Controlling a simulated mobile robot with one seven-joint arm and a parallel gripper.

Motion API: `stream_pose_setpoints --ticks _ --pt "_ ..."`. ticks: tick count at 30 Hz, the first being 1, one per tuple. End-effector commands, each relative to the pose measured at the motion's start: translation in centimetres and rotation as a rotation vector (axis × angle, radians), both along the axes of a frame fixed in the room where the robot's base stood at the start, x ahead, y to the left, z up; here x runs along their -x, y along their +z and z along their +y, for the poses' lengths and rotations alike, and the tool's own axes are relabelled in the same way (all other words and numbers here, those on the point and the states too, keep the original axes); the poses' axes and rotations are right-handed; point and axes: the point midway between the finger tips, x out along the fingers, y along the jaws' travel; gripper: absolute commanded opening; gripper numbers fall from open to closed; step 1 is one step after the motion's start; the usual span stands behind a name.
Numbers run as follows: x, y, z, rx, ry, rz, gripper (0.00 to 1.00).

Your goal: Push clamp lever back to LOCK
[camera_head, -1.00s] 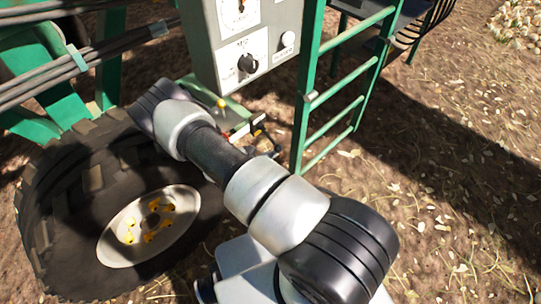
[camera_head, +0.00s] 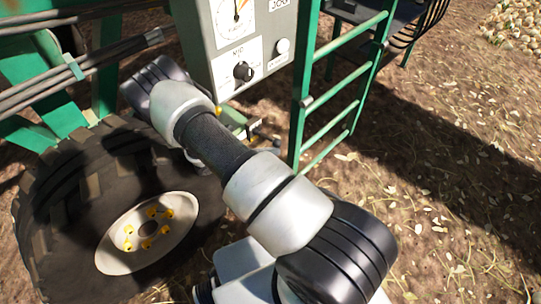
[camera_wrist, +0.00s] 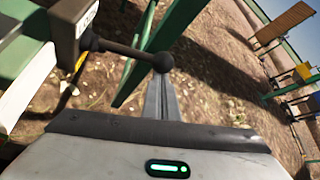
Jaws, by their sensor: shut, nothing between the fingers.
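The clamp lever (camera_wrist: 125,50) is a dark rod with a black ball knob at its end. In the wrist view it sticks out to the right from a brown-grey block (camera_wrist: 66,22) at the upper left. My gripper (camera_wrist: 162,88) is shut and empty. Its fingertips are just below the ball knob in the picture, touching it or very close; I cannot tell which. In the head view my arm covers the gripper and most of the clamp area. The lettering on the block is only partly visible and cannot be read.
In the head view a grey control box (camera_head: 262,42) with a gauge and knob hangs above the clamp area. A green ladder (camera_head: 304,95) stands to its right and a large tyre (camera_head: 60,190) to the left. Open dirt ground lies at the right.

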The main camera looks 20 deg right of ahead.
Motion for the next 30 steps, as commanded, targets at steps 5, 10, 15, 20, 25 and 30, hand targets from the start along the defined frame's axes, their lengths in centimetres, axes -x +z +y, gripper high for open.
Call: stream_pose_setpoints --ticks 5,10,15,20,25,30 --pt "-0.3 1.6 0.0 0.003 0.002 0.003 0.0" --pt "-0.5 2.5 0.1 0.004 0.003 0.004 0.0" --pt "-0.6 2.9 0.1 0.004 0.003 0.004 0.0" --pt "-0.7 3.1 0.1 0.005 0.003 0.002 0.0" --pt "-0.8 3.2 0.1 0.007 0.003 0.001 0.0" --pt "-0.9 3.3 0.1 0.007 0.004 -0.001 0.0"
